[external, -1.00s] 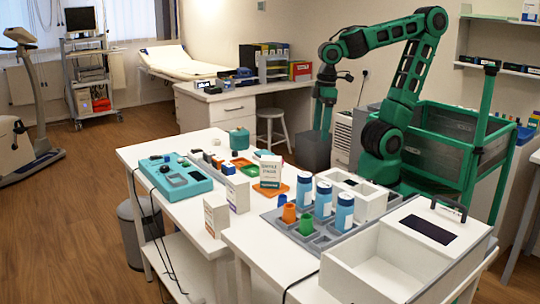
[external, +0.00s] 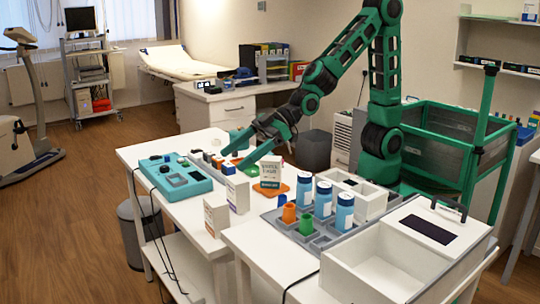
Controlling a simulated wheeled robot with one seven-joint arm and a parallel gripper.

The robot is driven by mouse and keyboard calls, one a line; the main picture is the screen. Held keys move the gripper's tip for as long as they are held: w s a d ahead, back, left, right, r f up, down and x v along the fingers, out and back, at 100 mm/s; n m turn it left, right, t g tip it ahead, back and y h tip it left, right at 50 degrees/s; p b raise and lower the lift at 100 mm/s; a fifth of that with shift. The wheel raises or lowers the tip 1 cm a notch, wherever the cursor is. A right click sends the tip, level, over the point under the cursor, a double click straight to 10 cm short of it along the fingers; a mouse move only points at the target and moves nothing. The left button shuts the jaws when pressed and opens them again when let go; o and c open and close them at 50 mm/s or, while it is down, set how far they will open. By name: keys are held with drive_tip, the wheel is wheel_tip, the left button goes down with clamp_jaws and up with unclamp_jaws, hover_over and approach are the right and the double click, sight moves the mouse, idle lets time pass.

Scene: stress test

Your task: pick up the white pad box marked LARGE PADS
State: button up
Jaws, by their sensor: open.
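Three small white boxes stand upright on the white table, and I cannot read LARGE PADS on any of them. One box with a teal lower band (external: 270,172) stands towards the right of the group. Another white box (external: 237,191) stands left of it, and a third with an orange mark (external: 216,216) stands at the near edge. My gripper (external: 231,161) is open and empty, its fingers spread low over the back of the table, behind and left of the teal-banded box. The fingers partly hide the small items there.
A teal device (external: 175,176) lies at the left of the table. A grey rack (external: 325,236) with blue bottles (external: 344,212) and coloured cups stands at right. A white open bin (external: 375,270) is at the near right. Cables hang off the front left.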

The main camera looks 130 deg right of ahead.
drive_tip(key=w+a+t, duration=0.1)
drive_tip(key=w+a, duration=0.1)
drive_tip(key=w, duration=0.1)
approach(208, 207)
drive_tip(key=f, duration=0.1)
drive_tip(key=x, duration=1.1)
drive_tip(key=shift+w+d+r, duration=0.1)
drive_tip(key=shift+w+r, duration=0.05)
drive_tip(key=shift+r, duration=0.15)
drive_tip(key=c, duration=1.2)
drive_tip(key=shift+r, duration=0.1)
